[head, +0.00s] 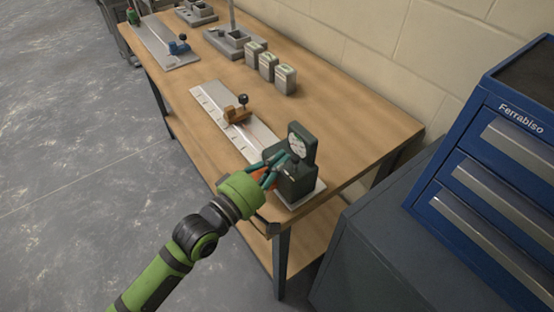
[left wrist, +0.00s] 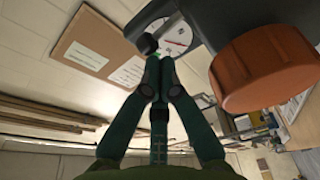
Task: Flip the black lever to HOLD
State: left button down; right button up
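A dark green device with a round dial (head: 299,147) stands at the near end of the bench, on a pale metal plate. My left gripper (head: 279,165) reaches against the device's near left side. In the left wrist view its teal fingers (left wrist: 158,75) come together at the tips with nothing seen between them. A black ball knob (left wrist: 147,43), apparently the lever's end, shows just beyond the tips, in front of the white dial (left wrist: 174,38). I cannot tell whether they touch. My right gripper is not in view.
A large orange knob (left wrist: 262,72) juts from the device beside my fingers. A marked metal rail with a tan, black-knobbed slider (head: 237,113) lies behind it. Several grey canisters (head: 268,66) stand farther back. A blue drawer cabinet (head: 490,150) stands right of the wooden bench (head: 340,98).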

pick_arm(q)
jog(key=shift+s+d+r+m, duration=0.1)
jog(key=shift+s+d+m, duration=0.15)
jog(key=shift+m, duration=0.55)
dwell(0.4)
jog(key=shift+a, duration=0.1)
